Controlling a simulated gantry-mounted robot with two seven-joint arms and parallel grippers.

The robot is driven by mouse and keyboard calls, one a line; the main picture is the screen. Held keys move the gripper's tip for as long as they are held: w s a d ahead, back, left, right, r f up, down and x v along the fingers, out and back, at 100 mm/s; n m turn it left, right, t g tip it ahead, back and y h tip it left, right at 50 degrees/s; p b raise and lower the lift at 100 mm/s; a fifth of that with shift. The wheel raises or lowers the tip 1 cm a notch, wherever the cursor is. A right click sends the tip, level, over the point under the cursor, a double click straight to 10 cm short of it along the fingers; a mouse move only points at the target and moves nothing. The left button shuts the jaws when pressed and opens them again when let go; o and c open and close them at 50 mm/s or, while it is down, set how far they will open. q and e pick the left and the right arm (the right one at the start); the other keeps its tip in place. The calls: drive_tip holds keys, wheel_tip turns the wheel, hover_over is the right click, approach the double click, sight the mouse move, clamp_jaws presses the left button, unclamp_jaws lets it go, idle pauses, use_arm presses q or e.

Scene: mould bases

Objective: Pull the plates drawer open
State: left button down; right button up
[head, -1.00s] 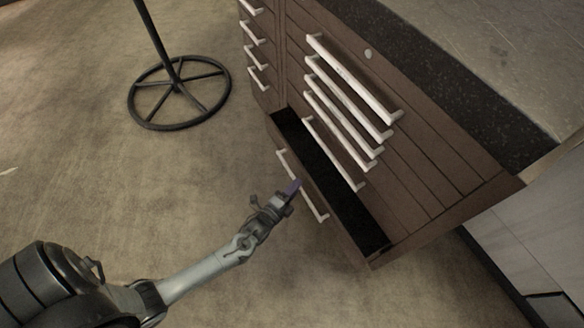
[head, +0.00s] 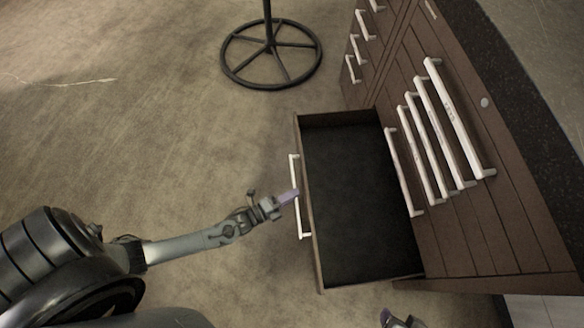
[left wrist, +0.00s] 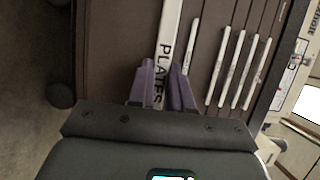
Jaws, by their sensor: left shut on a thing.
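The plates drawer (head: 308,212) is the bottom drawer of the brown cabinet, and it stands pulled well out. Its inside is dark and looks empty. Its long white handle (head: 295,165) faces left in the head view. In the left wrist view the handle (left wrist: 168,35) carries the word PLATES. My left gripper (head: 290,196) is shut on this handle, with its purple fingers on either side of the bar in the left wrist view (left wrist: 163,88). A small part of my right gripper (head: 400,320) shows at the bottom edge of the head view; its fingers are not clear.
The brown cabinet (head: 500,235) has several closed drawers with white handles (head: 455,115) above the open one. A black stand with a round spoked base (head: 270,55) is on the floor at the back. The floor left of the drawer is clear.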

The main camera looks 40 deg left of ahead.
use_arm(q)
drive_tip(key=c, duration=1)
unclamp_jaws()
drive_tip(key=shift+c, duration=0.2)
drive_tip(key=p+v, duration=0.3)
drive_tip(key=v, duration=0.7)
drive_tip(key=shift+s+a, duration=0.2)
drive_tip(key=shift+s, duration=0.15)
drive_tip(key=shift+r, duration=0.1)
